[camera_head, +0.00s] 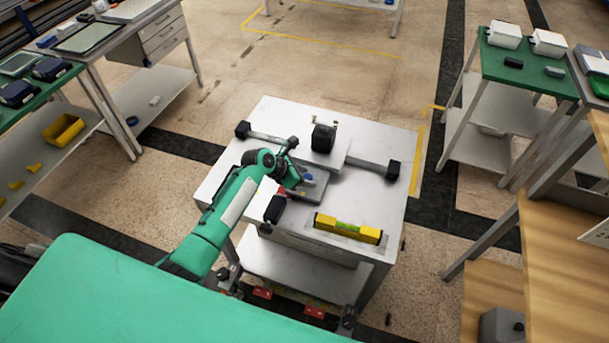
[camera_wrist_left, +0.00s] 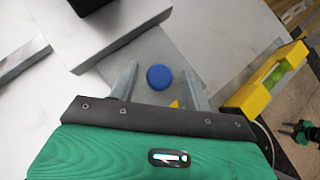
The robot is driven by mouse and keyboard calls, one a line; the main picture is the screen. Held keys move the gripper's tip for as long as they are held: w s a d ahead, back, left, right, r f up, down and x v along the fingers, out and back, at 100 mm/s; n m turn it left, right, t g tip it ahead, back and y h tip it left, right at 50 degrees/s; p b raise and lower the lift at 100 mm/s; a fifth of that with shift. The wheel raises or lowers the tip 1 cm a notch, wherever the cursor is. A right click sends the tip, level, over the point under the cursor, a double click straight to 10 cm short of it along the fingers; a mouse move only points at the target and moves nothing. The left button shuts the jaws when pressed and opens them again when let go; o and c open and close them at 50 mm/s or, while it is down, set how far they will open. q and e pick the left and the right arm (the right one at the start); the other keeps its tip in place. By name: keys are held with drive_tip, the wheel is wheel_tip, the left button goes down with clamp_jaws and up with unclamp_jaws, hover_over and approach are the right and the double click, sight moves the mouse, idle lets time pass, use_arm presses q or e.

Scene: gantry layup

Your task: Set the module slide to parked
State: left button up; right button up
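The module slide is on the white table, with a rail (camera_head: 371,166) that has dark blocks at both ends. A pale carriage plate (camera_head: 337,153) sits mid-rail and carries a black block (camera_head: 323,137). A grey plate (camera_wrist_left: 150,52) adjoins the carriage's near side and bears a round blue knob (camera_wrist_left: 159,77). My left gripper (camera_head: 304,184) is over this grey plate. In the left wrist view its two fingers are spread, with the blue knob between them in the picture; no contact is visible. The height gap cannot be told. My right gripper is not in view.
A yellow spirit level (camera_head: 348,229) lies at the table's near right edge, right of my left gripper. A dark item (camera_head: 275,207) lies near the left gripper. Other benches stand apart on both sides.

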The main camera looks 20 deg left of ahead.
use_arm(q)
clamp_jaws()
drive_tip(key=shift+a, duration=0.35)
drive_tip(key=a+p, duration=0.1)
drive_tip(key=a, duration=0.3)
drive_tip(key=a+p, duration=0.1)
drive_tip(key=a, duration=0.4)
drive_tip(key=a+p, duration=0.1)
drive_tip(key=a, duration=0.3)
drive_tip(key=shift+w+a, duration=0.15)
drive_tip(key=shift+w, duration=0.1)
drive_tip(key=shift+a, duration=0.65)
drive_tip(key=shift+o, duration=0.2)
unclamp_jaws()
